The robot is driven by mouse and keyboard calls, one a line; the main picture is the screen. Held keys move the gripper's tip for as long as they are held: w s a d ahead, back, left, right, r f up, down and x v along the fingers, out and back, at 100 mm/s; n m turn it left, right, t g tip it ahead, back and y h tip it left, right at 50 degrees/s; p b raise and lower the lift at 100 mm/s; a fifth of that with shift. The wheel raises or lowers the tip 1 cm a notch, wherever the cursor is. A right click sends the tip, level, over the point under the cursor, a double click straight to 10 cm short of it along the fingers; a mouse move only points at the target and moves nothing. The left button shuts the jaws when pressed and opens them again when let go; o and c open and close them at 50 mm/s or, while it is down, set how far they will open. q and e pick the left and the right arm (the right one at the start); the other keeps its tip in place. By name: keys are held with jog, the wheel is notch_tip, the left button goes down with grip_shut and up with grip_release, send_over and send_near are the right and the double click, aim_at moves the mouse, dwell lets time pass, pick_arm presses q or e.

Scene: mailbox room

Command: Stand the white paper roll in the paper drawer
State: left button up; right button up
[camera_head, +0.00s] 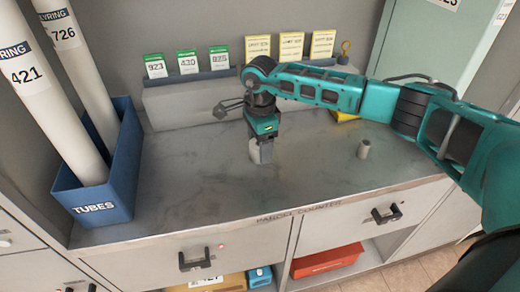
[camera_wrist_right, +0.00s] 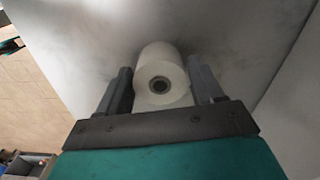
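The white paper roll (camera_wrist_right: 163,98) stands between the two fingers of my right gripper (camera_wrist_right: 162,88) in the wrist view, its end with a dark core hole facing the camera. In the head view my right gripper (camera_head: 262,150) points down over the counter, and it mostly hides the roll. The fingers lie close along both sides of the roll; I cannot tell whether they press on it. Two drawers are shut in the counter front, a left one (camera_head: 235,246) and a right one (camera_head: 345,217). I cannot read which is the paper drawer. My left gripper is not in view.
A blue TUBES bin (camera_head: 118,190) with tall tubes stands at the left. Upright cards (camera_head: 220,57) line the back ledge. A red box (camera_head: 328,262) sits on the shelf below.

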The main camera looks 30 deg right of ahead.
jog(key=c, duration=0.8)
notch_tip(320, 180, up, 20)
jog(key=s+a+f+n, duration=0.1)
jog(key=s+f+n, duration=0.1)
jog(key=n, duration=0.4)
jog(key=s+a+f+n+p, duration=0.1)
jog(key=s+a+f+n, duration=0.1)
jog(key=n, duration=0.4)
jog(key=s+a+f+n+p, duration=0.1)
jog(key=s+a+f+n, duration=0.1)
jog(key=s+f+n, duration=0.2)
jog(key=shift+s+a+f+n, duration=0.1)
jog(key=shift+s+f+n, duration=0.15)
jog(key=shift+s+n, duration=0.95)
